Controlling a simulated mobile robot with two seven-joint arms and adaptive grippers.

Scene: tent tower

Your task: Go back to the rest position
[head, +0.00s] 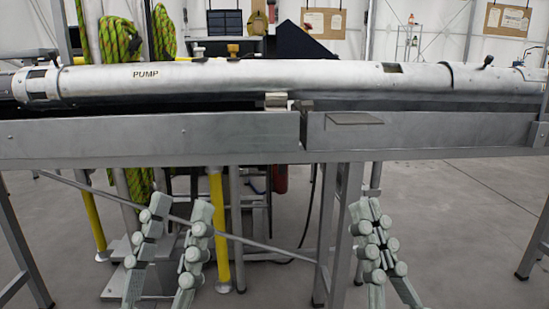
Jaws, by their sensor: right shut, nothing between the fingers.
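My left gripper (181,213) is low in the head view, left of the middle. Its two fingers point up and stand apart, with nothing between them. My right gripper (369,204) is low in the view, right of the middle. Its fingers are closed together at the tips and hold nothing. Both grippers appear below the grey metal beam (150,140) in the picture. My arms behind the fingers are out of view.
A long silver tube marked PUMP (240,78) lies along the beam, with a small flat plate (354,119) in front. Metal legs (344,230) and yellow posts (219,225) stand below. Green ropes (119,40) hang behind. Open floor (450,220) shows at right.

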